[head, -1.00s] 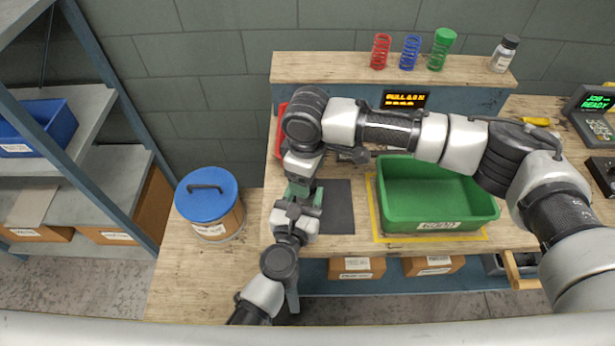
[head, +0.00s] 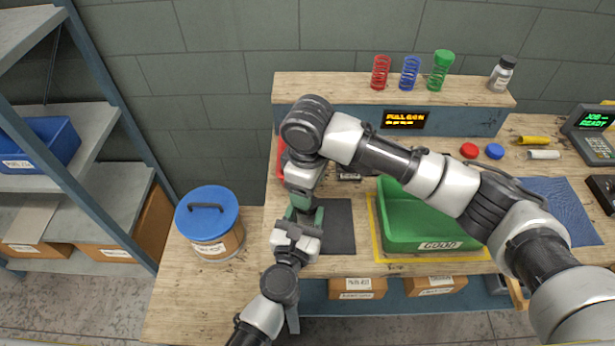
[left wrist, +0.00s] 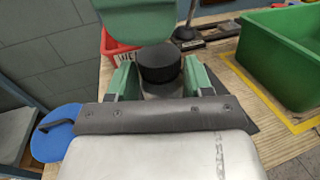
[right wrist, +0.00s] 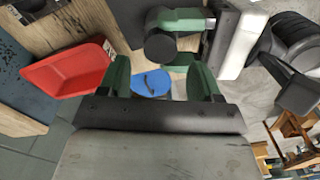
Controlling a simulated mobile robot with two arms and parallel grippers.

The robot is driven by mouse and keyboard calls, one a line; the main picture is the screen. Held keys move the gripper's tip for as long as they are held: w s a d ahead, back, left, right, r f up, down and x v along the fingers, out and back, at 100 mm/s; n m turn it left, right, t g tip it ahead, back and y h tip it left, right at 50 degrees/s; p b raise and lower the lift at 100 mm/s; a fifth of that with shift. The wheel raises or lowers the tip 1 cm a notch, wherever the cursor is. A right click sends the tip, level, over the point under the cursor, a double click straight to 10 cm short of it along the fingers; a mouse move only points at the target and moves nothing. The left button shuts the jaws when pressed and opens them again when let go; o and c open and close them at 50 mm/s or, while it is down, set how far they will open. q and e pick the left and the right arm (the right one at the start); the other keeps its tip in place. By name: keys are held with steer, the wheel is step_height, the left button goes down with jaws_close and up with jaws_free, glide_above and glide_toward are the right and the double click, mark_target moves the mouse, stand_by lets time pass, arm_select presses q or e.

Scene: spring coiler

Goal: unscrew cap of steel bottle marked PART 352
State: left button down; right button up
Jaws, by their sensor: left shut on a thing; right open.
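A bottle with a black cap (left wrist: 160,64) stands between the fingers of my left gripper (left wrist: 160,85) in the left wrist view. Only a little of its pale body (left wrist: 163,90) shows below the cap; its marking is hidden. My left gripper is shut on this bottle. My right gripper (right wrist: 160,78) is open and empty, close to the cap (right wrist: 160,47), which appears just beyond its fingertips in the right wrist view. In the head view the two grippers meet left of the green bin, and they hide the bottle.
A green bin (head: 432,243) stands right of the grippers, beside a dark mat (head: 338,226). A red bin (right wrist: 70,72) is close behind. Springs and another black-capped bottle (head: 501,74) stand on the raised shelf (head: 340,88). A blue-lidded bucket (head: 208,212) is at left.

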steer(key=shift+f, duration=2.4)
steer(key=c, duration=0.9)
steer(key=o, duration=1)
steer(key=shift+r, duration=2.3)
arm_select(q)
steer(key=shift+c, duration=1.8)
jaws_free()
